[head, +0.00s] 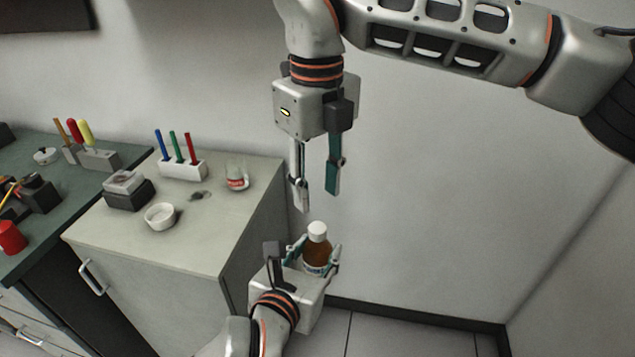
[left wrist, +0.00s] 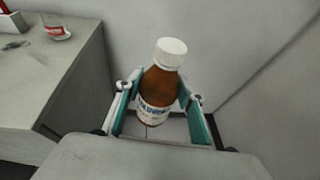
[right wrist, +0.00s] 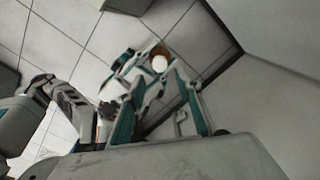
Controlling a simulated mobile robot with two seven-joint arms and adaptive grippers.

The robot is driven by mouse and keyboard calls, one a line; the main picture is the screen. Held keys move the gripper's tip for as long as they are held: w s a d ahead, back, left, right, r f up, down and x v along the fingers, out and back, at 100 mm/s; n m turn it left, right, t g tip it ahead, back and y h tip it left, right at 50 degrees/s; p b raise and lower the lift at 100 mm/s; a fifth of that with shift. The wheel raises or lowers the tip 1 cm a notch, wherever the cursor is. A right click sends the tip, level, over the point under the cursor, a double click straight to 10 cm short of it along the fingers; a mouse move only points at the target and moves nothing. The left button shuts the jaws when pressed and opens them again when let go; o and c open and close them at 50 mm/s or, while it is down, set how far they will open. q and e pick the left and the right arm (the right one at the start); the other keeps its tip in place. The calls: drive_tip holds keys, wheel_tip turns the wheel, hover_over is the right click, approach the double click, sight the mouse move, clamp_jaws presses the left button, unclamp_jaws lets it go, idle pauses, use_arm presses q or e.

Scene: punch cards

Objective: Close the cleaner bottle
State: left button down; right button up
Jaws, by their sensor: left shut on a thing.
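The cleaner bottle (head: 316,257) is brown with a white label and a white cap (head: 317,229) on its top. It stands roughly upright between the fingers of my left gripper (head: 317,249), which is shut on its body, off the cabinet's right side. The left wrist view shows the bottle (left wrist: 158,88) and cap (left wrist: 171,51) close up, tilted in the picture; how tight the cap sits cannot be told. My right gripper (head: 316,198) is open and empty, pointing down above the cap and apart from it. The right wrist view shows the cap (right wrist: 160,63) beyond its fingers.
A light cabinet (head: 215,245) stands to the left, bearing a white bowl (head: 159,216), a small jar with a red label (head: 237,179), a pen holder (head: 183,170) and a dark box (head: 128,195). The wall is behind. The space right of the grippers is free.

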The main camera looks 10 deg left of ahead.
sight(317, 227)
drive_tip(key=n, duration=0.3)
drive_tip(key=shift+r, duration=0.15)
drive_tip(key=shift+f, duration=4.05)
drive_tip(key=shift+c, duration=0.3)
clamp_jaws()
